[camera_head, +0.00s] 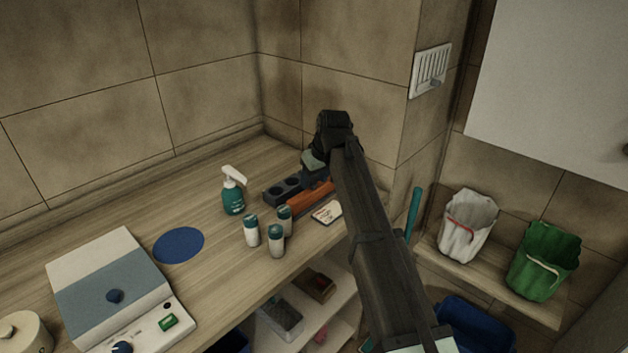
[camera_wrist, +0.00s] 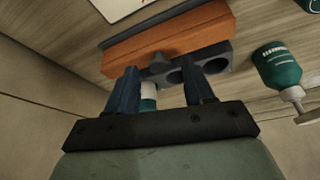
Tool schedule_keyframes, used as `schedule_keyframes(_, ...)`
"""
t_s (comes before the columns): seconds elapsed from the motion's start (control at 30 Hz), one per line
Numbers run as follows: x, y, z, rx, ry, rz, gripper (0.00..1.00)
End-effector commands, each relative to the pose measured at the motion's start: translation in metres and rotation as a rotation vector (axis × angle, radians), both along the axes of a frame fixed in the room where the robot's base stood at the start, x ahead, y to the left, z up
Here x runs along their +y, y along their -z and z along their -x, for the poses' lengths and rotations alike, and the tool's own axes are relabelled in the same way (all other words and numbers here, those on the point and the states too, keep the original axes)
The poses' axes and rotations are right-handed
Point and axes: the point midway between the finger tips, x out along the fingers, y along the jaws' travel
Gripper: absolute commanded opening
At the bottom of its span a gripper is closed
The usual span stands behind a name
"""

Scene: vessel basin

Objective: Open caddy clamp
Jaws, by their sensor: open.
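The caddy (camera_head: 283,191) is a dark grey block with round holes on the wooden counter, by the back corner. An orange bar (camera_head: 310,197) runs along its front side. In the wrist view the grey caddy (camera_wrist: 217,60) shows two empty holes, with the orange bar (camera_wrist: 170,44) beyond it. A small grey knob (camera_wrist: 158,61) stands against the bar; I cannot tell whether it is the clamp's handle. My gripper (camera_wrist: 160,76) is open, its fingers apart with the knob between and just beyond their tips. A white-and-teal vial (camera_wrist: 148,97) shows partly between the fingers. My arm hides the caddy's right end in the head view.
A teal spray bottle (camera_head: 233,194) stands left of the caddy. Several white-and-teal vials (camera_head: 276,240) stand in front. A white card (camera_head: 327,212) lies near the counter's edge. A blue disc (camera_head: 179,245) and a grey-white device (camera_head: 115,290) are further left. The wall is close behind.

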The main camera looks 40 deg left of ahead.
Motion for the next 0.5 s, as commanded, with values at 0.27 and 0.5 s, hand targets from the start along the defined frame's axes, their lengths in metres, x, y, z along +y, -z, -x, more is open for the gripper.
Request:
schedule_keyframes(0.27,-0.018,-0.046,0.005,-0.001,0.0,-0.002,0.52)
schedule_keyframes(0.5,-0.034,-0.085,0.009,-0.001,0.0,-0.002,0.52)
